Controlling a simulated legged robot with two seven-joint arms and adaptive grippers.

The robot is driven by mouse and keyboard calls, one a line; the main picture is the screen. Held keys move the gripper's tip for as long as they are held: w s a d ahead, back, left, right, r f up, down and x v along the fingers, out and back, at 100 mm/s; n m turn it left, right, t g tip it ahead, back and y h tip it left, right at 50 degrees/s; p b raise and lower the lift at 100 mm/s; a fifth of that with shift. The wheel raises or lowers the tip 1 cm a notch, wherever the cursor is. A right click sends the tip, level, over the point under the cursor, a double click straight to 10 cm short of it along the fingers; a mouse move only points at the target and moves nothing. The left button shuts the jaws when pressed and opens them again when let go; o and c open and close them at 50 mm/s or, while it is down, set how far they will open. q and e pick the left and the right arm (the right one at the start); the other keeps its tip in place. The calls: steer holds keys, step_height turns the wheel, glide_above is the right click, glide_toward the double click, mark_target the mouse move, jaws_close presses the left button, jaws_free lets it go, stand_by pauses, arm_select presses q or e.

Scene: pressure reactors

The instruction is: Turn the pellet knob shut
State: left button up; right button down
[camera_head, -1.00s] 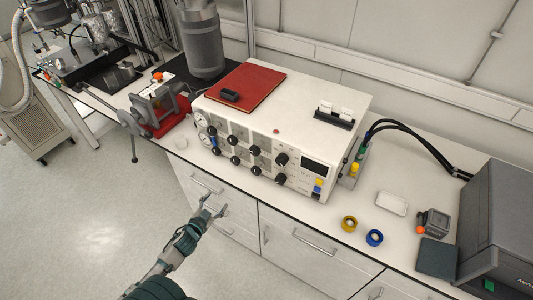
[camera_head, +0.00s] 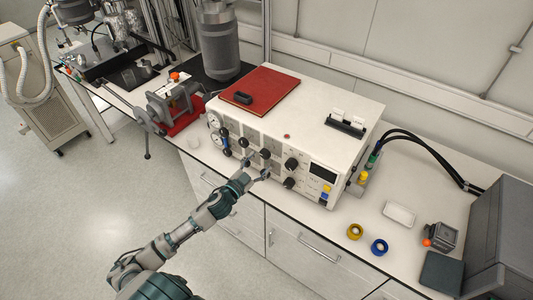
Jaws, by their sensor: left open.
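A white control box (camera_head: 319,149) stands on the bench, with rows of black knobs on its front panel. The panel labels are too small to read, so I cannot tell which knob is the pellet knob. My left gripper (camera_head: 257,170) is open in front of the lower row, near the panel's middle. Its fingertips are close to a lower knob and partly hide it; I cannot tell whether they touch. An upper black knob (camera_head: 265,153) shows just above the fingers. Two larger black knobs, one upper (camera_head: 291,164) and one lower (camera_head: 289,183), are to the right. My right gripper is out of view.
A red folder (camera_head: 262,91) lies on the box. A red-based vise (camera_head: 185,118) stands to the left. Drawers (camera_head: 310,252) are below.

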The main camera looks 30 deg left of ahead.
mark_target(263, 156)
arm_select(q)
steer(key=w, duration=0.5)
steer(key=shift+w+a, duration=0.15)
steer(key=shift+w+a+f, duration=0.15)
steer(key=shift+a, duration=0.1)
steer(key=shift+w+a+f, duration=0.1)
steer(key=shift+a, duration=0.05)
steer(key=shift+d, duration=0.55)
steer(key=c, duration=1)
steer(key=shift+c, duration=0.8)
steer(key=shift+a+p, duration=0.2)
steer(key=shift+p, duration=0.1)
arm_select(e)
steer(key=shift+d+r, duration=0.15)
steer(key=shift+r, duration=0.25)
